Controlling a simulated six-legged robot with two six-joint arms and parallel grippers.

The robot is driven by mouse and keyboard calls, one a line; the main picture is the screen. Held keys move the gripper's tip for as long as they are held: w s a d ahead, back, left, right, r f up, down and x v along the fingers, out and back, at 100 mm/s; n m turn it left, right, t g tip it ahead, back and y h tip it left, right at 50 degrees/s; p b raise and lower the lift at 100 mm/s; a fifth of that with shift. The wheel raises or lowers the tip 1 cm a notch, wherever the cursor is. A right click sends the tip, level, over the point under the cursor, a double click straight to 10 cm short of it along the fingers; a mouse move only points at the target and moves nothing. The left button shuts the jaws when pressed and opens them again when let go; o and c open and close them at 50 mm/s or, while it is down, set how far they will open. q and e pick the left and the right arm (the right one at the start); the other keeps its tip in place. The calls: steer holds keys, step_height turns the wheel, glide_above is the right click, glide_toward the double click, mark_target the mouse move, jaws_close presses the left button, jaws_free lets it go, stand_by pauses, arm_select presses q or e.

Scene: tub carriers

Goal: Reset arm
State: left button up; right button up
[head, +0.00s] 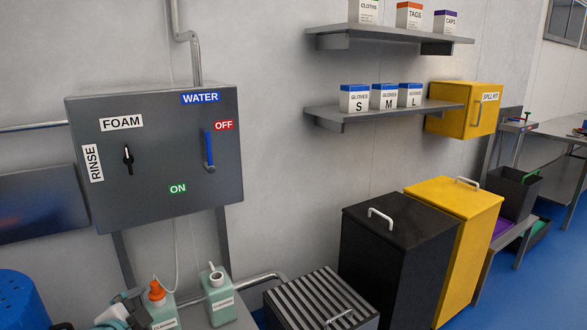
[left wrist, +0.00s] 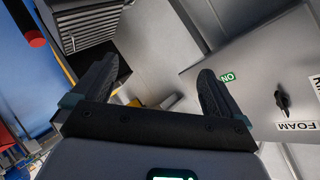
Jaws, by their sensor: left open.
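My left gripper (left wrist: 156,68) is open in the left wrist view, with its two dark fingers spread and nothing between them. What looks like the same gripper shows small at the bottom left of the head view (head: 128,306), below the grey control box (head: 150,195) and beside the bottles. The knob (left wrist: 282,101) also shows in the left wrist view. My right gripper is not in view.
Two bottles (head: 217,296) stand under the box. A slatted grey box (head: 318,303), a black bin (head: 390,255) and a yellow bin (head: 467,235) stand to the right. Shelves (head: 375,115) with small boxes and a yellow spill kit cabinet (head: 463,110) hang on the wall.

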arm_select(q)
steer(key=s+d+f+n+g+h+p, duration=0.1)
steer(key=s+d+f+n+g, duration=0.15)
steer(key=f, duration=0.45)
steer(key=s+d+f+n+g+h, duration=0.1)
steer(key=d+f, duration=0.3)
steer(key=f, duration=0.2)
steer(key=s+d+f+n+g+p, duration=0.1)
steer(key=s+d+f+n+g, duration=0.1)
steer(key=s+f, duration=0.3)
steer(key=s+d+f+n+g+h+p, duration=0.1)
steer(key=s+d+f+n+g, duration=0.2)
steer(key=s, duration=0.7)
steer(key=s+d+f+n+g+p, duration=0.1)
steer(key=s+d+f+n+g, duration=0.2)
steer(key=s+d+f, duration=0.3)
step_height(320, 180, down, 3)
steer(key=shift+s+f+n, duration=0.2)
steer(key=shift+s+n, duration=0.35)
steer(key=shift+s, duration=0.35)
steer(key=shift+g, duration=0.25)
